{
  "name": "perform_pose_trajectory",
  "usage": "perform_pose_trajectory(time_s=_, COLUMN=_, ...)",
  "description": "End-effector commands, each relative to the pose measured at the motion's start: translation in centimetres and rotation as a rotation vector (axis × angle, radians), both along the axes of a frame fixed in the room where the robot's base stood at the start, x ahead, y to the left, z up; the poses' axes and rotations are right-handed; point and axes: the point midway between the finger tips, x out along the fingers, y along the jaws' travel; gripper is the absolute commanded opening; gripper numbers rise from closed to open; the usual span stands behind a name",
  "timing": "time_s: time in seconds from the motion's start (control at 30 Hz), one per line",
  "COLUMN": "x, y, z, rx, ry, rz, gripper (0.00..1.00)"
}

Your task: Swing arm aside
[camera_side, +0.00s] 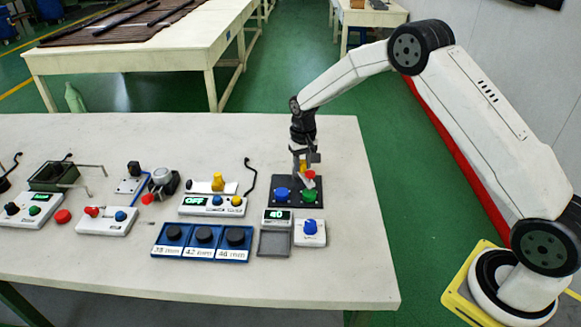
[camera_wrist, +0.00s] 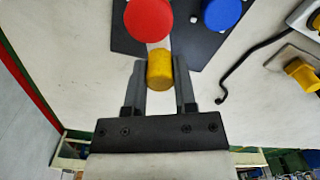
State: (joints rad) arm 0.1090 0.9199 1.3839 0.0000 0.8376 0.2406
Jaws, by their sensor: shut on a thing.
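My gripper (camera_side: 304,162) points down over the back of a dark plate (camera_side: 296,206) at the right of the table. In the wrist view my gripper (camera_wrist: 159,80) has its two fingers on either side of a yellow knob (camera_wrist: 160,72) and is shut on it. A pale bar (camera_wrist: 158,45) runs from the yellow knob toward a red knob (camera_wrist: 148,18), partly hidden by both. The red knob also shows in the side view (camera_side: 309,174), just in front of my fingers. A blue knob (camera_side: 281,194) and a green knob (camera_side: 309,196) sit on the plate.
In front of the plate are a display reading 40 (camera_side: 277,217), a grey tray (camera_side: 274,244) and a white box with a blue knob (camera_side: 310,233). A black cable (camera_side: 249,176) and a control box (camera_side: 211,206) lie left. The table is clear behind and right.

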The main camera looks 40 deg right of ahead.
Motion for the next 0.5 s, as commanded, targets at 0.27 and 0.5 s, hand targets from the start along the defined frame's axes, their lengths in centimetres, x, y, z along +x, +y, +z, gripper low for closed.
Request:
perform_pose_trajectory(time_s=0.27, x=0.03, y=0.09, z=0.06, rx=0.0, ry=0.001, rz=-0.023, gripper=0.0)
perform_pose_trajectory(time_s=0.5, x=0.19, y=0.43, z=0.06, rx=0.0, ry=0.001, rz=-0.114, gripper=0.0)
